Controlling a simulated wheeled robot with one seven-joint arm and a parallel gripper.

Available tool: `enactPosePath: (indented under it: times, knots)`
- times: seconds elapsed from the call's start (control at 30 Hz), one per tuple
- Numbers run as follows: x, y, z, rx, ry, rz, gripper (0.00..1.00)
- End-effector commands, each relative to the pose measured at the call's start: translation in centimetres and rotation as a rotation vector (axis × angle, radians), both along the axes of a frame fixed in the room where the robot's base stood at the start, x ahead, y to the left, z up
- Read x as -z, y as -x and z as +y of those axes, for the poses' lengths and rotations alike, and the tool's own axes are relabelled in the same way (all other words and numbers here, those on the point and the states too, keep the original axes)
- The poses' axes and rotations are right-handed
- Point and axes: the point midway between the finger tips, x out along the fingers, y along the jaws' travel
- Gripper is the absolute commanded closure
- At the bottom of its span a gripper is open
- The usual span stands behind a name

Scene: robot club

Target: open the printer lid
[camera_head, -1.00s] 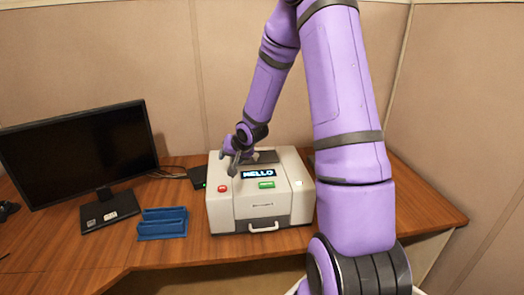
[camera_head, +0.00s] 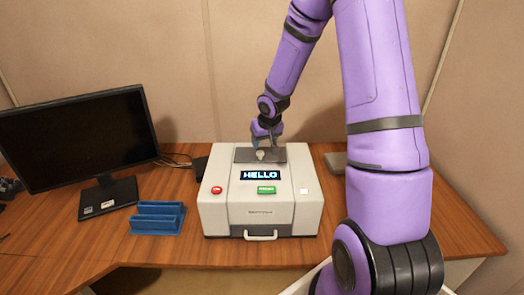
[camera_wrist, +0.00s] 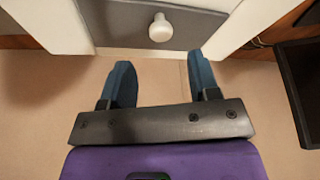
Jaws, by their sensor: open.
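The printer (camera_head: 220,215) is a white box on the desk with a "HELLO" display (camera_head: 258,173). Its lid, a dark grey panel (camera_head: 243,156), lies flat on top at the back and looks closed. A small white knob (camera_head: 260,154) stands on the lid. In the wrist view the knob (camera_wrist: 160,28) sits on the grey lid (camera_wrist: 110,22), beyond my fingertips and roughly centred between them. My gripper (camera_wrist: 159,58) is open and empty, with its two blue fingers apart. In the head view my gripper (camera_head: 267,138) is just above and behind the knob; contact is not visible.
A red button (camera_head: 217,190), a green button (camera_head: 266,190) and a front handle (camera_head: 260,235) are on the printer. A blue holder (camera_head: 158,218) and a monitor (camera_head: 75,135) stand at left. A grey object (camera_head: 336,162) lies behind right. Walls rise behind the desk.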

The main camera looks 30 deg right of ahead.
Motion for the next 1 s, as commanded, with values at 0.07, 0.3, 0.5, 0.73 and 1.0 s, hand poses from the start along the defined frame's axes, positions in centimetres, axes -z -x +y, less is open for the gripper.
enactPosePath:
  times: [0.07, 0.3, 0.5, 0.73, 1.0]
  knots:
    - [1.4, -0.5, 0.0, -0.002, -0.001, 0.002, 0.44]
    - [4.5, -1.8, -0.3, -0.001, -0.001, 0.001, 0.44]
    - [5.7, -2.3, -0.4, 0.0, -0.001, 0.0, 0.44]
    - [5.8, -2.4, -0.5, 0.001, -0.001, -0.001, 0.44]
    - [5.8, -2.4, -0.5, 0.001, 0.0, -0.001, 0.83]
